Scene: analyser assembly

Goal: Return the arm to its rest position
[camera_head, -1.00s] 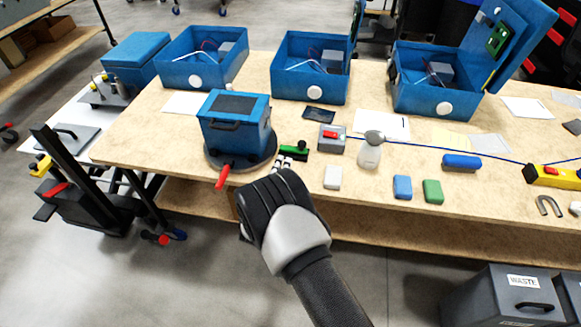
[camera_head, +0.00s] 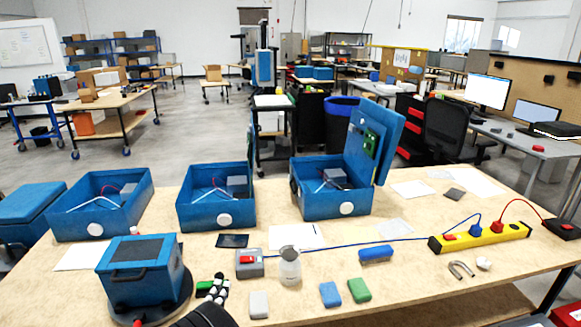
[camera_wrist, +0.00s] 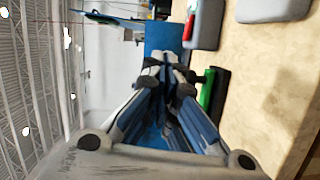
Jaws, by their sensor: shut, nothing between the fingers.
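My gripper (camera_head: 219,287) shows at the bottom edge of the head view, its fingers over or beside the front of the table. The fingers are shut and empty, and they point away from me. Most of my arm is out of the picture. In the wrist view the fingers (camera_wrist: 168,66) come together at the middle, with nothing between them. A closed blue case (camera_head: 138,271) with a dark top panel stands on a round dark turntable (camera_head: 180,299), left of my gripper. A green-and-black part (camera_head: 204,288) lies close beside the fingers; it also shows in the wrist view (camera_wrist: 207,88).
Three open blue cases (camera_head: 100,205) stand along the back of the wooden table (camera_head: 400,290).

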